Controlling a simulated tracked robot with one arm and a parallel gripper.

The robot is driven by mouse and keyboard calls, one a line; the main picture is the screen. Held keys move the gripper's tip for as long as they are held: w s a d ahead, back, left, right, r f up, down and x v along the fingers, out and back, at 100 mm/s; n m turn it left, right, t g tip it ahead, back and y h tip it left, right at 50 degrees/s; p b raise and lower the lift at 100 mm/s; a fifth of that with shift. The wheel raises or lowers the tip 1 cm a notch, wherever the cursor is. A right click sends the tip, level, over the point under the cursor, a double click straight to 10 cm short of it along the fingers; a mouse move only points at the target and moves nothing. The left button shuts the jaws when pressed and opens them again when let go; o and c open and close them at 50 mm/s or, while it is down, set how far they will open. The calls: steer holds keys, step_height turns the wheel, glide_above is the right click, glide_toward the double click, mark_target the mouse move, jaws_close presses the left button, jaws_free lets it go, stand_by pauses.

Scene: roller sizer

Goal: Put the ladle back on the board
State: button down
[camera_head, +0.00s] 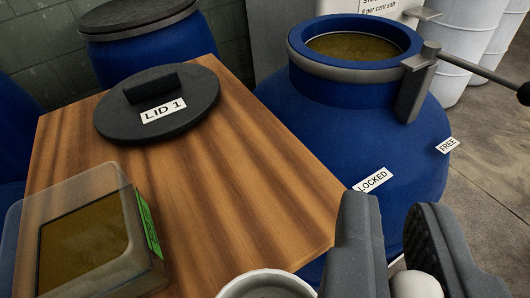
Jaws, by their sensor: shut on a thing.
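My gripper (400,220) is at the lower right, in front of the open blue drum, its two dark fingers apart around a pale rounded piece (415,284). I take this piece for the ladle's handle; most of it is below the picture's edge. A white round rim (266,280) shows at the bottom edge, left of my gripper. I cannot tell whether it belongs to the ladle or is a separate vessel. No board for hanging the ladle can be made out.
A wooden tabletop (230,170) holds a dark lid marked LID 1 (155,105) and a clear box (85,235) with brownish contents. The blue drum (400,145) stands open, with brownish liquid inside, a clamp lever (415,85) and LOCKED and FREE labels. White drums stand behind.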

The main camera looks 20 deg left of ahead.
steer(key=a+b+x, duration=0.4)
steer(key=b+x, duration=0.1)
steer(key=x, duration=1.1)
steer(key=shift+f, duration=0.2)
steer(key=shift+s, duration=0.15)
steer(key=c, duration=1.5)
jaws_free()
steer(key=shift+f, duration=0.1)
steer(key=p+v, duration=0.3)
steer(key=v, duration=0.9)
